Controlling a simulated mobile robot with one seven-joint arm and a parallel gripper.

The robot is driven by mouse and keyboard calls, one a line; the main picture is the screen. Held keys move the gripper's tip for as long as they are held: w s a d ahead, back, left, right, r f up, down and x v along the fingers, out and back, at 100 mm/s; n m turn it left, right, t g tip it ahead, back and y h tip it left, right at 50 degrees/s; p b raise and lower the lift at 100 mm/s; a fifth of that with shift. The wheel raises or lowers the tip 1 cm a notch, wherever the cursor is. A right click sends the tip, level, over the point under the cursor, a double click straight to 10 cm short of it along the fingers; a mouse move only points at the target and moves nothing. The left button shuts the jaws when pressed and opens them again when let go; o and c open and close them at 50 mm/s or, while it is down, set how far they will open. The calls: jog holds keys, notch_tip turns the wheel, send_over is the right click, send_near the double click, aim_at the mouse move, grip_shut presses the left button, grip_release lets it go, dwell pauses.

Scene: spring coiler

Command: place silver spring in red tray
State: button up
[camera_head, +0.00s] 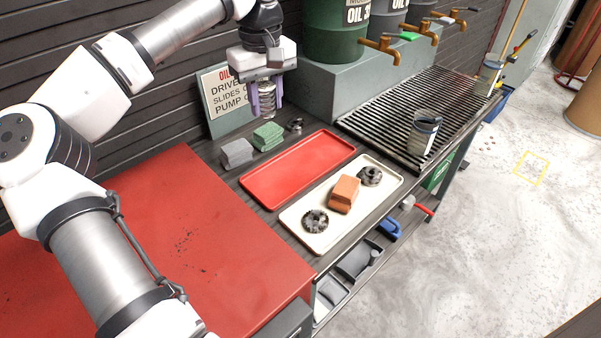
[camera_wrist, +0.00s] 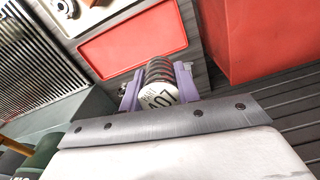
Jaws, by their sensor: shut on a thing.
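My gripper (camera_head: 266,98) is shut on the silver spring (camera_head: 268,88), its purple fingers on either side of the coils. In the head view it hangs above the back of the bench, in front of the sign and left of the red tray. The wrist view shows the spring (camera_wrist: 158,82) between the fingers (camera_wrist: 158,88), with a pale end marked with dark characters. The red tray (camera_head: 298,168) lies flat and empty on the bench. It also shows in the wrist view (camera_wrist: 135,40), beyond the spring.
A cream tray (camera_head: 318,240) beside the red tray holds an orange-brown block (camera_head: 343,194) and two dark round parts. Grey (camera_head: 236,153) and green (camera_head: 267,136) blocks and a small dark part (camera_head: 295,125) stand behind the red tray. A slatted rack (camera_head: 400,105) with jars is at right.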

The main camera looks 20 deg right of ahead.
aim_at(276, 182)
jog(key=shift+d+m, duration=0.25)
jog(key=shift+m, duration=0.25)
jog(key=shift+d+f, duration=0.1)
jog(key=shift+f, duration=0.1)
notch_tip(276, 182, down, 19)
jog(key=shift+f+p, duration=0.1)
jog(key=shift+p, duration=1.15)
jog(key=shift+f, duration=0.15)
jog(key=shift+f, duration=0.1)
jog(key=shift+f+b, duration=0.15)
jog(key=shift+b, duration=0.15)
jog(key=o, duration=1)
jog(key=shift+r, duration=0.25)
